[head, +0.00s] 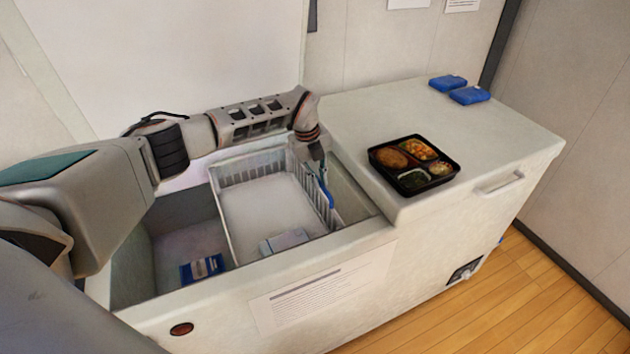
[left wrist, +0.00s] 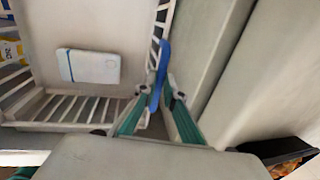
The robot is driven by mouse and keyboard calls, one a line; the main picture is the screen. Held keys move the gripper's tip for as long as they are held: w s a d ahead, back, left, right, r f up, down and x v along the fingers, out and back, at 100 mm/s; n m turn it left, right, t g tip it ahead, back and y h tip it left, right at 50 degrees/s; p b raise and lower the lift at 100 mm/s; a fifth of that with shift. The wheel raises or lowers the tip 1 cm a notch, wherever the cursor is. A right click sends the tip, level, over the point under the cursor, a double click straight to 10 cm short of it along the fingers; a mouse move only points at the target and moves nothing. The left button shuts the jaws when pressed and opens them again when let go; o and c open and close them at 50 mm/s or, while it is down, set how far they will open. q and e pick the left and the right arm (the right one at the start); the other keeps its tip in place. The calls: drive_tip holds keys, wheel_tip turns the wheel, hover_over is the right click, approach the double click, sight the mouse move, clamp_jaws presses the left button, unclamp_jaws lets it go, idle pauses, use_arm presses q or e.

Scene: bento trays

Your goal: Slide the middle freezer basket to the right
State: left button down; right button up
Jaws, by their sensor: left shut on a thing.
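The white slatted freezer basket (head: 262,207) sits inside the open chest freezer, toward the right of the opening. A pale box (head: 284,240) lies in it near the front. A blue strip-like handle (head: 331,196) is at the basket's right wall. My left gripper (head: 321,173) reaches down at that wall and is shut on the handle. The left wrist view shows the handle (left wrist: 160,65) at the fingertips (left wrist: 166,97), with the basket floor (left wrist: 110,30) to the left. My right gripper is in neither view.
A narrow gap shows between the basket and the freezer's right inner wall (head: 352,190). A blue package (head: 202,268) lies on the freezer floor left of the basket. A black bento tray (head: 414,165) and two blue packs (head: 448,83) (head: 469,95) rest on the closed right lid (head: 350,115).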

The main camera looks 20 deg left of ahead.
use_arm(q)
drive_tip(key=shift+w+d, duration=0.1)
idle(0.3)
drive_tip(key=c, duration=2.1)
unclamp_jaws()
drive_tip(key=shift+c, duration=0.2)
wheel_tip(320, 180, up, 12)
drive_tip(key=s+a, duration=0.1)
drive_tip(key=shift+s+a, duration=0.3)
drive_tip(key=shift+s, duration=0.1)
drive_tip(key=shift+f, duration=0.1)
